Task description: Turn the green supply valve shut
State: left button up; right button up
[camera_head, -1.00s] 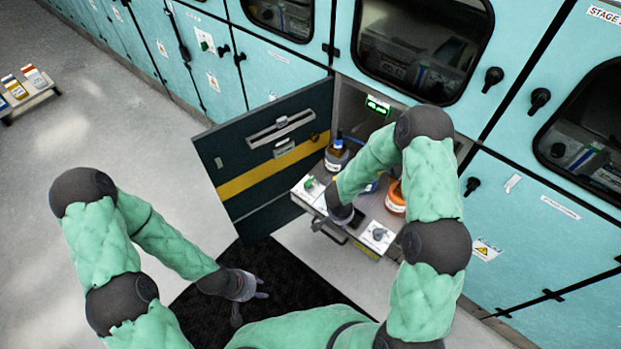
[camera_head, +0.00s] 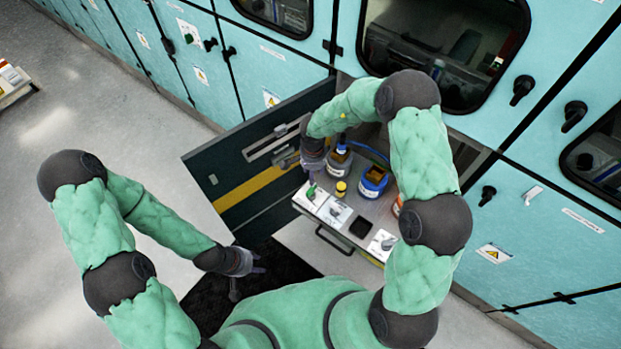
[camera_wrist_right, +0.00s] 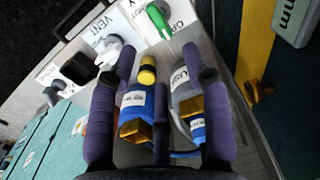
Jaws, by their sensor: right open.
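The green valve handle (camera_head: 312,191) stands on a white plate at the left front corner of the pulled-out shelf. In the right wrist view the green handle (camera_wrist_right: 159,20) lies at the top, beyond the fingertips, with a partly cut-off label beside it. My right gripper (camera_head: 313,158) is just behind and above the handle in the head view, partly hidden by its own arm. In the right wrist view the right gripper (camera_wrist_right: 160,55) is open, with nothing held between its fingers. My left gripper (camera_head: 250,262) hangs low over the black mat, open and empty.
A white vent valve (camera_wrist_right: 108,50) sits beside the green one. The open dark door (camera_head: 240,165) borders the left side. Another switch plate (camera_head: 382,243) is at the right.

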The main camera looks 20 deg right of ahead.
aim_at(313, 189)
notch_tip(313, 189, down, 10)
jog(key=b, duration=0.3)
jog(key=shift+f, duration=0.1)
jog(key=shift+s, duration=0.1)
grip_shut()
